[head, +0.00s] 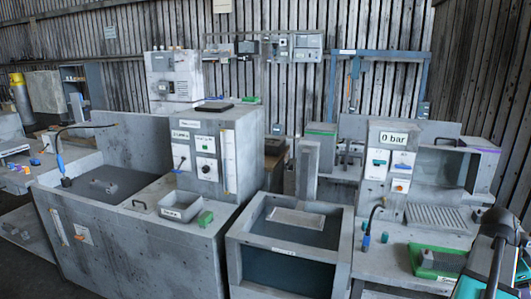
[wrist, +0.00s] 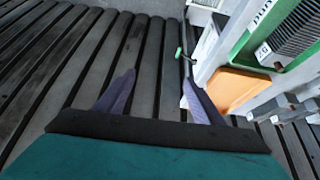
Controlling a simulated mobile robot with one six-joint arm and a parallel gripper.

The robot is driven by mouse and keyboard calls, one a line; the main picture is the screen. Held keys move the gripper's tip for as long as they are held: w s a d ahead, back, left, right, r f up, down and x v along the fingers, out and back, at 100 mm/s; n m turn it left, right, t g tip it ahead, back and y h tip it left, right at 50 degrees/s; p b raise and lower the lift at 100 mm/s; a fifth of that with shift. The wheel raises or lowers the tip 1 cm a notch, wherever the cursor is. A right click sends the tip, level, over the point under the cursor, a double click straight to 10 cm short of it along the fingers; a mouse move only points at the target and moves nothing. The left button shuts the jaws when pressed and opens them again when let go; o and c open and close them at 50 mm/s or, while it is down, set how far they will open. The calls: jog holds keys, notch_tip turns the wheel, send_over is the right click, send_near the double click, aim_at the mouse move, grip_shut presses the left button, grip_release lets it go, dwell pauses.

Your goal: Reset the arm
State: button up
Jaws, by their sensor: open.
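My gripper (wrist: 159,80) shows in the wrist view with its two purple-grey fingers spread apart. It is open, and nothing is seen between the fingers. Slatted grey boards lie behind the gap. In the head view, part of my arm shows at the lower right edge, dark with teal parts. I cannot make out the fingers there.
Right of my fingers in the wrist view are an orange panel (wrist: 232,90) and a green-framed unit (wrist: 278,38). The head view shows a concrete cabinet (head: 220,150), an open tank (head: 290,238), a "0 bar" panel (head: 393,139) and a green tray (head: 437,262) near my arm.

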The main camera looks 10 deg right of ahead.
jog(key=w+a+f+n+y, duration=0.1)
jog(key=w+a+f+n, duration=0.5)
jog(key=w+a+f, duration=1.3)
jog(key=a+f+n+y, duration=0.1)
jog(key=a+f+n, duration=0.1)
jog(key=a+f, duration=0.8)
jog(key=s+a+f+n+g, duration=0.1)
jog(key=s+a+f+n, duration=0.2)
jog(key=a+f, duration=0.5)
jog(key=s+a+f+n+g, duration=0.1)
jog(key=s+a+f+n, duration=0.4)
jog(key=a, duration=0.6)
jog(key=s+a+f+n+y, duration=0.3)
jog(key=s+a+f+n, duration=0.5)
jog(key=a, duration=0.5)
jog(key=shift+s+a+f+n+g+b, duration=0.25)
jog(key=shift+s+f, duration=0.8)
jog(key=shift+s, duration=0.65)
